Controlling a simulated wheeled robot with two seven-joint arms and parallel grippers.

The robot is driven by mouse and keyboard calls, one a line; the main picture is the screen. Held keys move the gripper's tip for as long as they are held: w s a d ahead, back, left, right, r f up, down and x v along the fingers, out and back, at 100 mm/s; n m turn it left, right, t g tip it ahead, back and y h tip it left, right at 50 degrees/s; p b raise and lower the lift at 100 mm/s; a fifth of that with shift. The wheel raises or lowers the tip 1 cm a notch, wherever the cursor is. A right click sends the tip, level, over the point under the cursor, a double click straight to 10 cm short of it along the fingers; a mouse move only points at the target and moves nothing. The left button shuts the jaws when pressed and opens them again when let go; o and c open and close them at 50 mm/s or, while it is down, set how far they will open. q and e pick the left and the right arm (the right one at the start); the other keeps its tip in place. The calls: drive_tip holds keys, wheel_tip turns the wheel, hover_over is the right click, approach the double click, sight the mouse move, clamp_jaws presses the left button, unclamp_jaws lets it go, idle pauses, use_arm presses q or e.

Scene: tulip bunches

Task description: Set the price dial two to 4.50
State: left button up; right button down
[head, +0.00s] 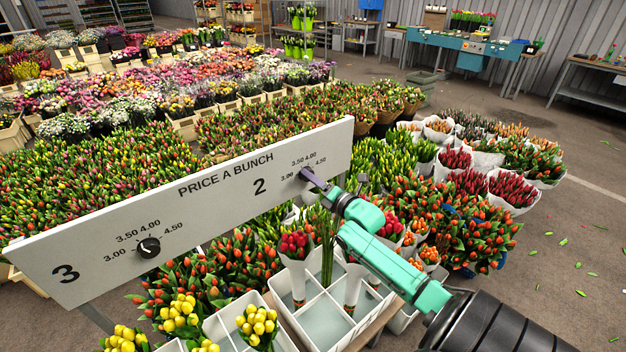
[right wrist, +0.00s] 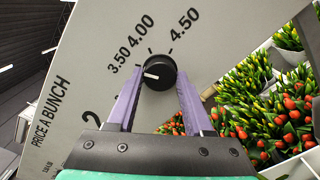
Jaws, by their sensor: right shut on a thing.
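Price dial two (head: 306,173) is a dark round knob near the right end of the white price board (head: 215,190), right of the number 2. My right gripper (head: 317,184) reaches it from the lower right and is shut on it. In the right wrist view the knob (right wrist: 160,72) sits between the tips of the two purple fingers (right wrist: 157,84). Its white mark points left, slightly below the 3.50 label; the 4.50 label is at the upper right. The 3.00 label is hidden there. My left gripper is not in view.
Dial three (head: 149,247) is on the same board to the left. Below the board stand a white divided crate (head: 319,318) and tulip bunches, with yellow tulips (head: 257,322) at the front. More tulips crowd behind the board. The floor (head: 570,240) at the right is mostly clear.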

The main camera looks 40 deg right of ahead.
drive_tip(key=m+p, duration=0.4)
drive_tip(key=m, duration=1.5)
drive_tip(key=shift+f+m, duration=0.15)
drive_tip(key=shift+m, duration=0.25)
idle(0.5)
drive_tip(key=shift+c, duration=1.5)
unclamp_jaws()
